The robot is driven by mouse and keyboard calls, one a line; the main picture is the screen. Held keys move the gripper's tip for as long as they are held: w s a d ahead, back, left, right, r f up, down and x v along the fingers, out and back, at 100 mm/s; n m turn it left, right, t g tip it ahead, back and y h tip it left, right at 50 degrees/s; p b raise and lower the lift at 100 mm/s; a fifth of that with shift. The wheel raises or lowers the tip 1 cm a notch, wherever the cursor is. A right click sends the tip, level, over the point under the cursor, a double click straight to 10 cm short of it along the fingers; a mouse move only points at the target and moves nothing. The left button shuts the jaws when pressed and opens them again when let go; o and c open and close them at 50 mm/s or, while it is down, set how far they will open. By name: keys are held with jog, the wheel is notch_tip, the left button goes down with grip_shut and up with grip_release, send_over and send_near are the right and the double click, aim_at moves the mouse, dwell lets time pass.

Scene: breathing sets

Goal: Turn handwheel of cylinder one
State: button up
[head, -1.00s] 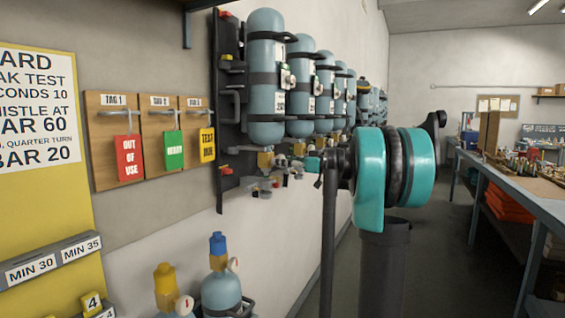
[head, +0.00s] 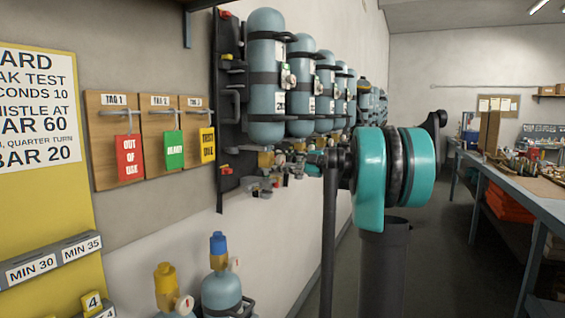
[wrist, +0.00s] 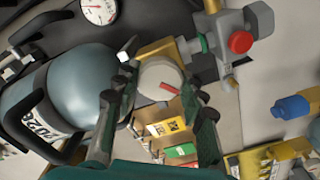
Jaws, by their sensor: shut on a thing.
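A pale round handwheel (wrist: 158,78) with a red mark sits between my fingertips in the wrist view. My gripper (wrist: 160,98) is shut on it, one dark green finger on each side. Beside it at the left is a grey-blue cylinder (wrist: 78,85) with a black strap and a white label. In the head view the nearest cylinder (head: 266,80) hangs upright at the front of the wall row. My gripper (head: 316,160) is small there, by the brass valves under the row. My own arm hides part of it, and the handwheel is not clear in that view.
Tag boards (head: 150,140) hang on the left wall. A workbench (head: 520,180) lines the right; the floor between is clear.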

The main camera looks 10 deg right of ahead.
jog(key=n, duration=0.5)
jog(key=shift+f, duration=0.1)
jog(key=shift+n, duration=0.3)
dwell(0.4)
jog(key=o, duration=1.2)
jog(key=shift+c, duration=0.2)
jog(key=v, duration=1.2)
